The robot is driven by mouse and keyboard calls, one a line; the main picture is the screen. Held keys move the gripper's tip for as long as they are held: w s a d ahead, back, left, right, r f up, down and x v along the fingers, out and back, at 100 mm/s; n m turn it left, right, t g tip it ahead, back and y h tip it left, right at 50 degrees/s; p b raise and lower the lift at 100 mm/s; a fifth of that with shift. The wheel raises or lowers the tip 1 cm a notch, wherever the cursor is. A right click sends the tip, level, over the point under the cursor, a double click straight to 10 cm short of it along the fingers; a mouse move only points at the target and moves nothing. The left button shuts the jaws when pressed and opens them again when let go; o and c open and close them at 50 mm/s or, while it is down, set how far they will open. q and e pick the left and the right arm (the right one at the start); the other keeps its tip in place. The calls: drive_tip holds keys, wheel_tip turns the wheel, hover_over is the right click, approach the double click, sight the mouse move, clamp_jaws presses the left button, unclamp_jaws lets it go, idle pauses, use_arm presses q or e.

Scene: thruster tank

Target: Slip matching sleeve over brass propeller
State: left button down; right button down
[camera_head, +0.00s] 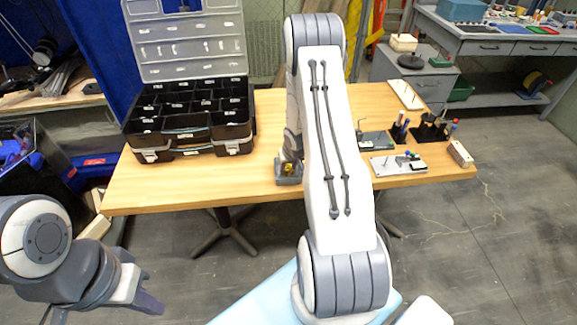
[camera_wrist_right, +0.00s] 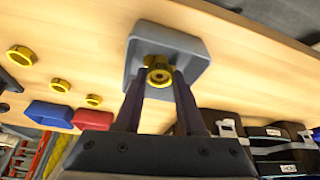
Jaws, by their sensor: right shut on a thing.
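In the right wrist view, my right gripper (camera_wrist_right: 158,82) is shut on a yellow brass-coloured piece (camera_wrist_right: 159,74) with a round hole and dark marking. The piece is over a grey square tray (camera_wrist_right: 190,43); I cannot tell whether it touches the tray or what lies beneath it. Loose yellow rings (camera_wrist_right: 21,55) lie on the table to the left. I cannot make out a separate propeller. In the head view, a grey block-like tray with yellow on it (camera_head: 288,181) shows beside my right arm, which hides the right gripper. My left gripper (camera_head: 148,300) is low at left, away from the table.
A blue tray (camera_wrist_right: 48,111) and a red tray (camera_wrist_right: 86,118) stand near the rings. A black compartment case (camera_head: 190,110) with its lid up stands on the table's left. Small plates and tool holders (camera_head: 398,163) are at its right. The table's front left is clear.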

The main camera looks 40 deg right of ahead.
drive_tip(key=shift+f, duration=0.25)
drive_tip(key=shift+c, duration=2.1)
unclamp_jaws()
drive_tip(key=shift+r, duration=0.15)
drive_tip(key=w+p+v, duration=0.1)
drive_tip(key=p+v, duration=0.6)
drive_tip(key=v, duration=0.7)
drive_tip(key=shift+d+r, duration=0.25)
drive_tip(key=shift+r, duration=0.05)
drive_tip(key=shift+w, duration=0.15)
